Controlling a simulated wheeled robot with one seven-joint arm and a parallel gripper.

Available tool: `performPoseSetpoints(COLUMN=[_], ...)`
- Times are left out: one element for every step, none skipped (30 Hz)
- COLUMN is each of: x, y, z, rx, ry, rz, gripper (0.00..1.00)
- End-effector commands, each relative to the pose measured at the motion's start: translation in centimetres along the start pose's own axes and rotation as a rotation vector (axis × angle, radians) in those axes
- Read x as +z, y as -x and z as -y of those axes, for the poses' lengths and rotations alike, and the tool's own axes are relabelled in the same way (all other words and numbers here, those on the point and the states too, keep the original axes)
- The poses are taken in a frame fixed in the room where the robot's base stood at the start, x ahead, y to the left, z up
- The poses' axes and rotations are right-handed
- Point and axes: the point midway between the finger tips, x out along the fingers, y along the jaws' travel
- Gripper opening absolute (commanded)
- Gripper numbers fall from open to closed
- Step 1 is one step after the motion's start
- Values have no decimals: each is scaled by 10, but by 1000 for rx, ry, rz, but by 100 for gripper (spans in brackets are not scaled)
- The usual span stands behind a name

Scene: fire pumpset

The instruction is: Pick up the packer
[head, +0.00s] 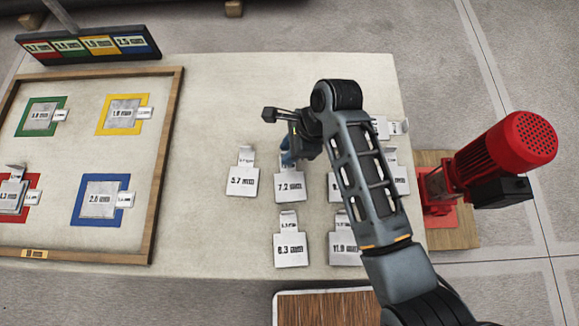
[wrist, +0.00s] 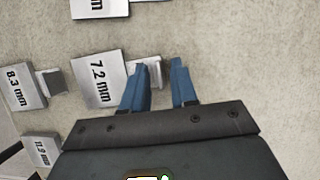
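The packers are flat grey metal plates with tabs and printed sizes. The 7.2 mm packer (head: 290,186) lies on the table below my gripper (head: 289,157) in the head view. In the wrist view, the 7.2 mm packer (wrist: 98,80) is left of the blue fingers, and its tab (wrist: 150,70) reaches toward the space between them. My gripper (wrist: 160,88) is open, with a gap between its fingertips. The left finger hides part of the tab. I cannot tell whether a finger touches it.
The 5.7 mm packer (head: 242,180), 8.3 mm packer (head: 291,249) and 11.9 mm packer (head: 345,247) lie nearby. My arm hides others. A wood-framed board (head: 168,150) with coloured squares is left. A red motor (head: 505,158) stands right. The upper table (head: 250,85) is clear.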

Motion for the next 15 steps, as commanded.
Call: performPoseSetpoints(x=[0,0,0,0,0,0,0,0,0,0,0,0,0,0,0], y=[0,0,0,0,0,0,0,0,0,0,0,0,0,0,0], z=[0,0,0,0,0,0,0,0,0,0,0,0,0,0,0], rx=[0,0,0,0,0,0,0,0,0,0,0,0,0,0,0], ry=[0,0,0,0,0,0,0,0,0,0,0,0,0,0,0], rz=[0,0,0,0,0,0,0,0,0,0,0,0,0,0,0], gripper=[23,20,16,13,10,6,4,1,0,0,0,0,0,0,0])
